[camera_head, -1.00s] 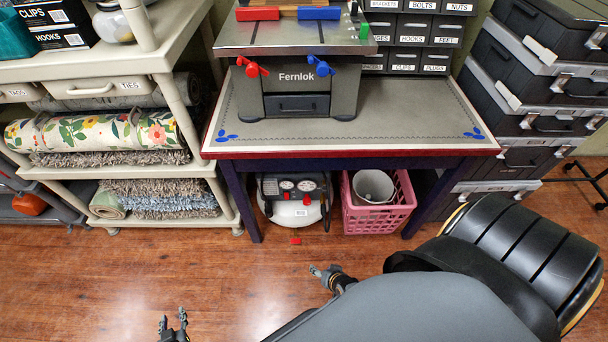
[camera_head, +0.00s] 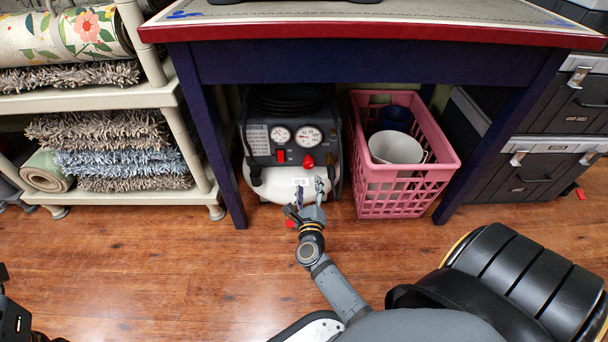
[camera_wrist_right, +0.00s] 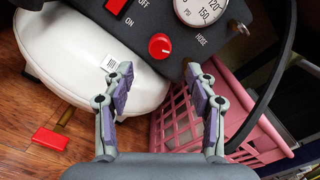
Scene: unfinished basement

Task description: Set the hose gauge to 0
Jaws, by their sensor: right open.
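The compressor (camera_head: 262,178) stands under the workbench, with a dark panel and a white tank. Its panel has two round white gauges; the right one is the hose gauge (camera_head: 308,136), partly cut off at the top of the right wrist view (camera_wrist_right: 200,8), so its needle cannot be read. A red knob (camera_head: 308,161) sits below it, also in the right wrist view (camera_wrist_right: 160,46) near a HOSE label. My right gripper (camera_head: 311,190) is open and empty in front of the tank, its fingertips (camera_wrist_right: 158,76) short of the knob, one to each side. My left gripper's fingers are out of view.
A red ON/OFF switch (camera_wrist_right: 117,5) is left of the knob. A black hose curves down the right. A pink basket (camera_head: 405,185) holding a white bucket (camera_head: 396,147) stands close right. Bench legs (camera_head: 218,150) flank the space. A red lever (camera_wrist_right: 50,138) sits low by the tank.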

